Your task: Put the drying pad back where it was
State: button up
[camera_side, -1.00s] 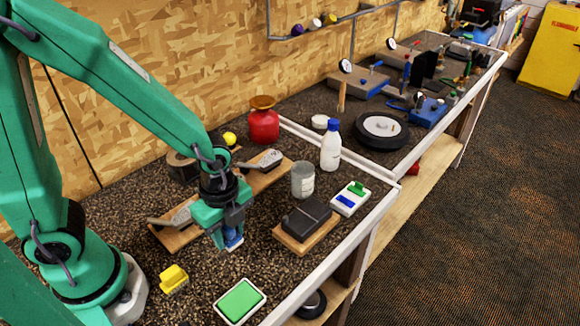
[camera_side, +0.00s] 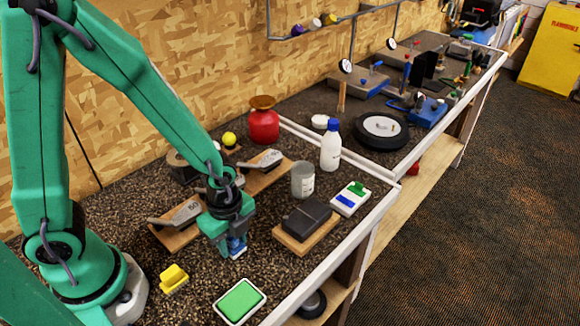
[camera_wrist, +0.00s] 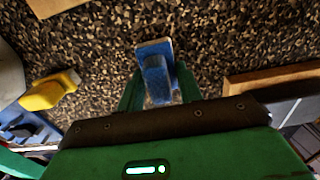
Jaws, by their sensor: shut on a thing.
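My gripper (camera_side: 236,240) is shut on a small blue pad (camera_side: 238,251) with an upright blue grip. In the wrist view the blue pad (camera_wrist: 157,75) sits between the green fingers, its flat base showing beyond the grip. It is low over the speckled bench top; I cannot tell whether it touches. A yellow pad (camera_side: 173,278) of similar shape lies on the bench to the left, and also shows in the wrist view (camera_wrist: 48,92). None bears a readable label, so I cannot confirm which is the drying pad.
A white tray with a green surface (camera_side: 240,301) lies at the front. A dark block on a wooden board (camera_side: 304,231) stands to the right, before a grey can (camera_side: 302,180). Bare bench surrounds the blue pad.

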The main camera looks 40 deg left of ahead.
jog(key=shift+f, duration=0.2)
jog(key=o, duration=1)
jog(key=shift+r, duration=0.2)
jog(key=shift+r, duration=5.95)
jog(key=shift+s+a+r+n+t, duration=0.8)
jog(key=shift+a+r+n, duration=1)
jog(key=shift+n, duration=1.2)
jog(key=shift+s+a+r+n+t, duration=0.4)
jog(key=shift+a+r+n+t, duration=0.8)
jog(key=shift+r+n, duration=1.45)
jog(key=shift+s+a+r+n+t, duration=0.7)
jog(key=shift+a+r+n, duration=0.95)
jog(key=shift+n, duration=1.7)
